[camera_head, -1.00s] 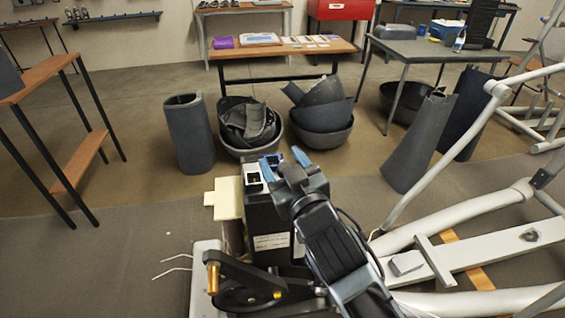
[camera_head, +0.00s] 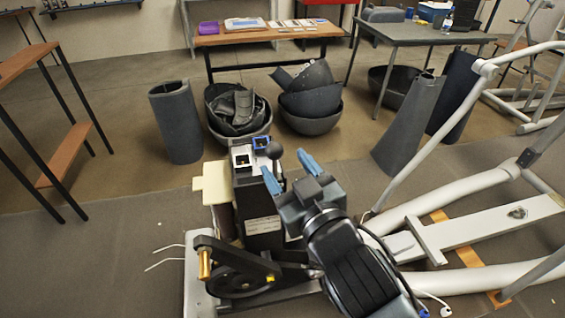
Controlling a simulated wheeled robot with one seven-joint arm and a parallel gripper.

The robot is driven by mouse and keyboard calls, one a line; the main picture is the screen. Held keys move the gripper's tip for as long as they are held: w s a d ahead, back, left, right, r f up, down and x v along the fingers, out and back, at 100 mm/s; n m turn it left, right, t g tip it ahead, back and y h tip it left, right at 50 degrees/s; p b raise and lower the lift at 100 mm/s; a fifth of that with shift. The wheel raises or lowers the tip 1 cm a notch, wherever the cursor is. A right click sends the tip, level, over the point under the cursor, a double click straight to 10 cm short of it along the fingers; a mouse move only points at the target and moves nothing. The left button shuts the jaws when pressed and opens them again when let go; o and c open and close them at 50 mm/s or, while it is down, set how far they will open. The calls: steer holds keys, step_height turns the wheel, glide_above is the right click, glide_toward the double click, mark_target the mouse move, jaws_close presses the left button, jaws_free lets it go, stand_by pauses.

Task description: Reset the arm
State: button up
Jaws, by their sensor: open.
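My gripper (camera_head: 290,174) is in the lower middle of the head view, at the end of my dark arm. Its two blue fingers are spread apart and nothing shows between them in its grasp. A dark round knob (camera_head: 274,150) shows just beyond the fingers. Left of the gripper stands a black upright housing (camera_head: 258,205) with a white socket (camera_head: 241,158) and a blue socket (camera_head: 261,142) on top. I cannot tell whether the gripper touches the housing.
The elliptical's grey frame (camera_head: 480,234) fills the lower right. A crank with a brass-coloured pin (camera_head: 204,264) is at lower left. Behind are bins of dark shells (camera_head: 310,125), curved covers (camera_head: 176,122), a wooden table (camera_head: 265,36) and a grey table (camera_head: 425,36).

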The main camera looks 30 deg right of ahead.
steer(key=shift+s+f, duration=0.1)
steer(key=s+a+f+g+y, duration=0.1)
steer(key=s+f, duration=0.2)
steer(key=s, duration=0.6)
steer(key=s+f+g+y, duration=0.1)
steer(key=s+f, duration=0.3)
steer(key=s, duration=0.5)
steer(key=s+d+r+g, duration=0.1)
steer(key=s+r, duration=0.1)
steer(key=s, duration=1.3)
steer(key=shift+s+d+r+m, duration=0.2)
steer(key=shift+s+r+m, duration=0.05)
steer(key=shift+r+m, duration=0.15)
